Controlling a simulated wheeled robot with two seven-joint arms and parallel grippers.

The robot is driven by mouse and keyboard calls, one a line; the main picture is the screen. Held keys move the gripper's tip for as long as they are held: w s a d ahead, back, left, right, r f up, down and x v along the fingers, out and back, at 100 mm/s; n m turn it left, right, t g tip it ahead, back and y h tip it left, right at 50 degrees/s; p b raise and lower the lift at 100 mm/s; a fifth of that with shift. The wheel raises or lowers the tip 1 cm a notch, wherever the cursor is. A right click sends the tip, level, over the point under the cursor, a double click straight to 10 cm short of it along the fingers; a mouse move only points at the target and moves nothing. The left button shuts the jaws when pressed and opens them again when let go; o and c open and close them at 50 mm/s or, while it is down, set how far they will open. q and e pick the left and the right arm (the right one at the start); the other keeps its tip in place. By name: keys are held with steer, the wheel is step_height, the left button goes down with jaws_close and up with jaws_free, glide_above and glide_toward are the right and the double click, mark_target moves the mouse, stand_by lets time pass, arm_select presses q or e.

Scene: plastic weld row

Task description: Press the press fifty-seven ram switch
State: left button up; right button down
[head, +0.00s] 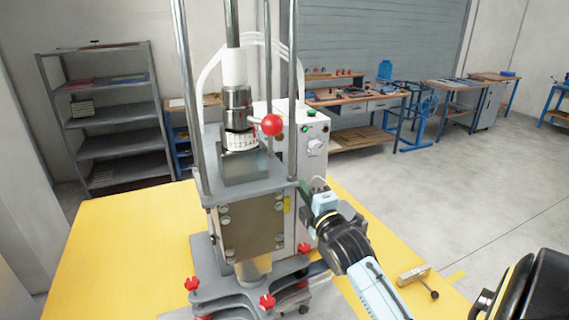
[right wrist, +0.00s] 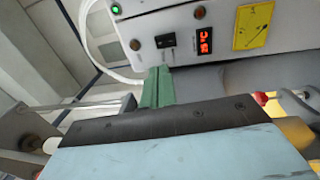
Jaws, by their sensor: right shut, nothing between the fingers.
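The press (head: 250,215) stands on the yellow table, with upright steel rods, a steel ram column and a grey clamped block. Its white control box (head: 318,172) stands behind it, with a green light, a red button and a knob on the face visible in the head view. The right wrist view shows a panel with a small black switch (right wrist: 165,41), a red lit display (right wrist: 205,39) and a green light (right wrist: 116,9). My right gripper (head: 303,188) is shut and empty beside the box. Its green fingers (right wrist: 157,88) end just below the black switch; contact cannot be told. My left gripper is out of view.
A red ball knob (head: 271,125) sticks out from the press. Red star knobs (head: 267,301) ring its base. A small metal part with a black knob (head: 414,276) lies on the table (head: 110,240) at right. Shelves (head: 115,140) and workbenches stand behind.

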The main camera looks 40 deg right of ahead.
mark_target(280, 157)
steer(key=p+x, duration=0.1)
steer(key=x, duration=1)
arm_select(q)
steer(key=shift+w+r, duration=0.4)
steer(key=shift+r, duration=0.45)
arm_select(e)
steer(key=shift+w+d, duration=0.15)
steer(key=shift+w, duration=0.4)
steer(key=shift+r, duration=0.1)
